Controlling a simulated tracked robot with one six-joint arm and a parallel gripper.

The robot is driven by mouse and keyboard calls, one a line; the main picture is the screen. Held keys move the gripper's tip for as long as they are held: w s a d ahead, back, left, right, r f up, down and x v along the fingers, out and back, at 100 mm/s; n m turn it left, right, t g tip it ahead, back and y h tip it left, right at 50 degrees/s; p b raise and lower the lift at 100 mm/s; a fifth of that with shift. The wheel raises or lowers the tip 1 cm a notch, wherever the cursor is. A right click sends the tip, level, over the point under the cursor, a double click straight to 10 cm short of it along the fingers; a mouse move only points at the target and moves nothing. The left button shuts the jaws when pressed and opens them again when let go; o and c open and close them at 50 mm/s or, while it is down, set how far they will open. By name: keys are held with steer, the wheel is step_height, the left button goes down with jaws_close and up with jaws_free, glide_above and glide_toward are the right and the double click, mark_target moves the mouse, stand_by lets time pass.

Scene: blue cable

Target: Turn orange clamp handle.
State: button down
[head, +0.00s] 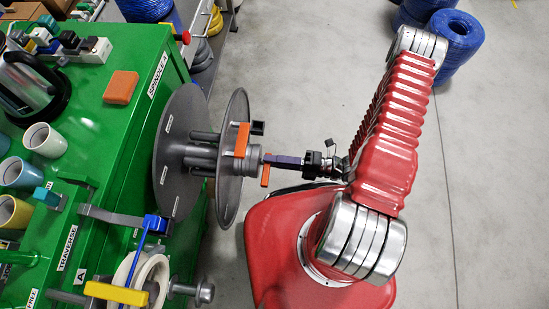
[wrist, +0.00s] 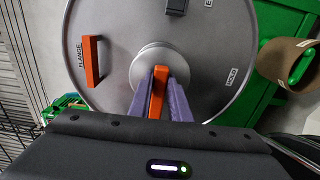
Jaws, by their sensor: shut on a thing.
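The orange clamp handle (wrist: 157,92) sits at the hub in the middle of the grey flange disc (wrist: 215,60). My gripper (wrist: 164,90) has its two purple fingers closed on either side of this handle. In the head view my gripper (head: 270,159) reaches the spool's hub from the right, and the handle (head: 265,176) shows at its fingertips, upright in the picture. The fingers hide part of the handle. A second orange handle (wrist: 91,60) is on the disc beside the word FLANGE, apart from my gripper; it also shows in the head view (head: 242,139).
The spool's other grey disc (head: 180,150) stands against the green bench (head: 120,125). A blue and yellow traverse assembly (head: 117,293) is below. Cups, a kettle and an orange block (head: 121,87) are on the bench. The floor at right is clear; blue cable coils (head: 456,38) stand behind.

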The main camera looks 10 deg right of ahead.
steer(key=shift+w+d+f, duration=0.15)
steer(key=shift+w, duration=0.05)
steer(key=c, duration=1.6)
jaws_free()
steer(key=shift+s, duration=0.1)
steer(key=shift+c, duration=0.2)
steer(key=shift+s, duration=0.1)
steer(key=v, duration=1.3)
steer(key=shift+d, duration=0.25)
steer(key=shift+s, duration=0.1)
